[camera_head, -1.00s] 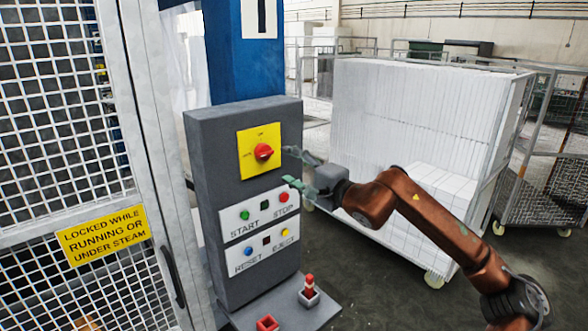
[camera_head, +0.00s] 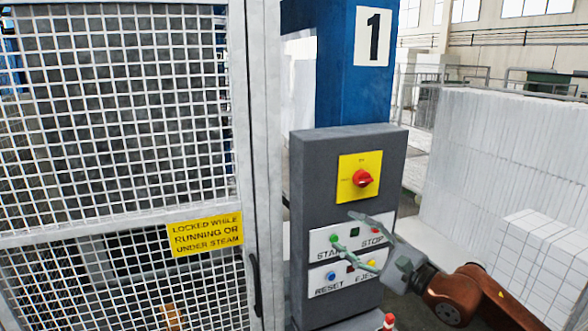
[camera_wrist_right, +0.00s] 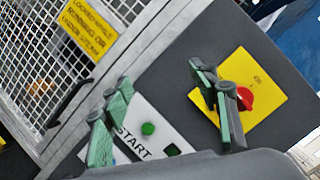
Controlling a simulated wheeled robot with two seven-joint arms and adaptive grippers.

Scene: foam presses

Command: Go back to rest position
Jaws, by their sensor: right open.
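My right gripper (camera_head: 345,234) is open and empty in front of the grey control box in the head view. Its arm comes in from the lower right. Its two green-padded fingers (camera_wrist_right: 165,115) show spread apart in the wrist view. The control box (camera_head: 312,190) carries a red rotary switch (camera_head: 362,178) on a yellow plate, above a START and STOP panel and a RESET and EJECT panel. The fingers partly cover both panels in the head view. I cannot tell whether they touch the box. My left gripper is not in view.
A mesh gate (camera_head: 120,110) with a yellow warning sign (camera_head: 206,234) and a dark handle (camera_head: 255,285) stands at the left. A blue column marked 1 (camera_head: 345,90) rises behind the box. A cart of white foam blocks (camera_head: 500,160) stands at the right. A red-topped object (camera_head: 389,321) shows at the bottom.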

